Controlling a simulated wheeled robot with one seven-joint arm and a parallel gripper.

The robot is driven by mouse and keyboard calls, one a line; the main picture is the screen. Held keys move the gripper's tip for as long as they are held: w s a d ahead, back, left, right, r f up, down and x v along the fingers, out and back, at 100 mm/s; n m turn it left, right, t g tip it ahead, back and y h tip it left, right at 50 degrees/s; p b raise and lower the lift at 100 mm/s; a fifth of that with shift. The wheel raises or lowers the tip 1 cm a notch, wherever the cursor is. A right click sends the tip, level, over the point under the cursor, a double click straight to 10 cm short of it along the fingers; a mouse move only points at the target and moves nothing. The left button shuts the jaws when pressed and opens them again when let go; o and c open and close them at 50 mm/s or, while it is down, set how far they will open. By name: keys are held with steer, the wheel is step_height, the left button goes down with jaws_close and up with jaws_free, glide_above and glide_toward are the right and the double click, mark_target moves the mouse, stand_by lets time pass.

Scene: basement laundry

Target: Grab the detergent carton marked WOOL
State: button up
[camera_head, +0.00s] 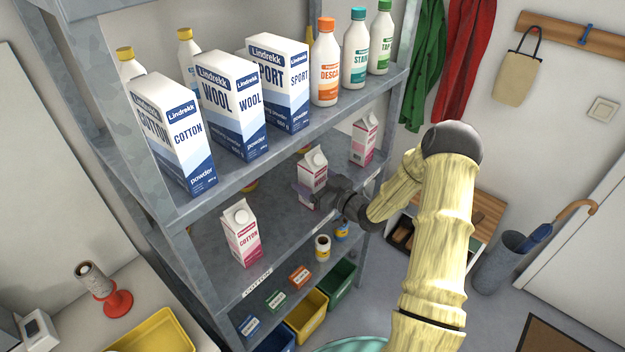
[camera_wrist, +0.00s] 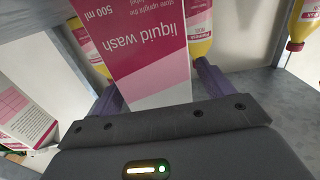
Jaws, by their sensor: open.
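A white and blue box marked WOOL (camera_head: 233,108) stands upright on the upper shelf between the boxes marked COTTON and SPORT. On the shelf below, a pink and white gable-top carton (camera_head: 314,168) stands upright; its name is too small to read for sure. My gripper (camera_head: 312,192) is at this lower carton, its jaws open with one purple finger on each side of it. In the wrist view the carton (camera_wrist: 148,50) fills the space between the fingers and reads "liquid wash", upside down. I cannot tell whether the fingers touch it.
A pink carton marked COTTON (camera_head: 241,232) stands left on the lower shelf, another pink carton (camera_head: 364,138) to the right. The upper shelf's front edge (camera_head: 290,150) runs above my gripper. Yellow bottles (camera_wrist: 200,30) stand behind the carton. Small tins (camera_head: 323,247) stand below.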

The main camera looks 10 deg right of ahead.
mark_target(312, 170)
steer(key=shift+c, duration=0.2)
steer(key=c, duration=1.4)
steer(key=shift+c, duration=0.2)
steer(key=shift+r, duration=0.1)
steer(key=shift+r+b, duration=0.5)
steer(key=shift+r, duration=0.3)
steer(key=shift+r+b, duration=0.35)
steer(key=shift+r, duration=0.5)
steer(key=b+v, duration=0.5)
steer(key=v, duration=1.3)
